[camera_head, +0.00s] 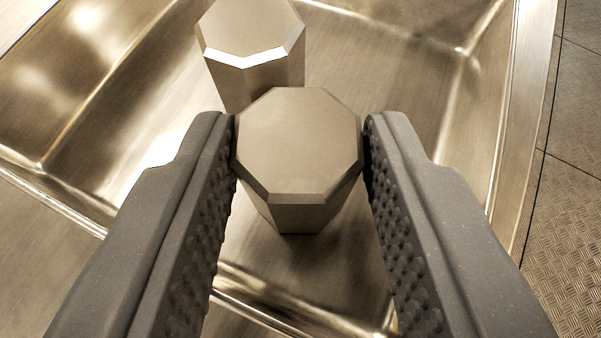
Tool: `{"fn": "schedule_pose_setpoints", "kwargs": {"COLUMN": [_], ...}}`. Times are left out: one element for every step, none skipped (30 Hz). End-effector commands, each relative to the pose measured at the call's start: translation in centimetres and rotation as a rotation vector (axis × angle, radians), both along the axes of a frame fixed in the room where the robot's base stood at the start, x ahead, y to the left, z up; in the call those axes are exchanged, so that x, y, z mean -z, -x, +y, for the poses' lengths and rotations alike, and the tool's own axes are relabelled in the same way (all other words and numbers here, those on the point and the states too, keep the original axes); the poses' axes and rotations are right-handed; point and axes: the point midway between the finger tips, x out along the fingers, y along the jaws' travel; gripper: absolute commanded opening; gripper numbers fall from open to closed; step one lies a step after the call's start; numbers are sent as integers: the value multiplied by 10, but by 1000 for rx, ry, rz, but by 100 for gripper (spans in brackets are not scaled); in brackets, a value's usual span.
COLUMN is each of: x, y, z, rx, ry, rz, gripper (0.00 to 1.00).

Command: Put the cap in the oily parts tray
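A grey-brown octagonal cap (298,140) with a flat top and bevelled rim is between the fingertips of my gripper (300,140). Both ridged dark finger pads meet its sides, with no clear gap, so my gripper looks shut on it. The cap is upright, over the floor of a shiny metal tray (395,75). I cannot tell whether its base touches the tray floor. The picture carries no label to name this tray.
A second, similar octagonal block (250,35) stands in the tray just behind the cap, very close to it. The tray's raised walls run at left and right. Patterned floor plates (570,200) lie beyond the right rim. Bare tray floor shows right of the cap.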

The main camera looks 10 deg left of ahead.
Motion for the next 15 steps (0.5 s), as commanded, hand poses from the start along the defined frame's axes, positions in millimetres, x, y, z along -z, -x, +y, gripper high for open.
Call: {"fn": "schedule_pose_setpoints", "kwargs": {"x": [2, 2, 2, 2, 2, 2, 2, 2, 2, 1, -1, -3, -4, -6, -10], "y": [1, 1, 1, 1, 1, 1, 1, 1, 1, 1, 1, 2, 5, 8, 13], "z": [0, 0, 0, 0, 0, 0, 0, 0, 0, 0, 0, 0, 1, 1, 1], "rx": [-2, -2, -2, -2, -2, -2, -2, -2, -2, -2, -2, -3, -4, -5, -5], "ry": [2, 2, 2, 2, 2, 3, 3, 3, 3, 3, 3, 2, 3, 3, 2], "rz": [4, 4, 4, 4, 5, 5, 5, 5, 5, 5, 5, 5, 5, 4, 3], "gripper": [39, 39, 39, 39, 39, 39, 39, 39, 39, 39, 39, 39, 39, 39, 39]}}
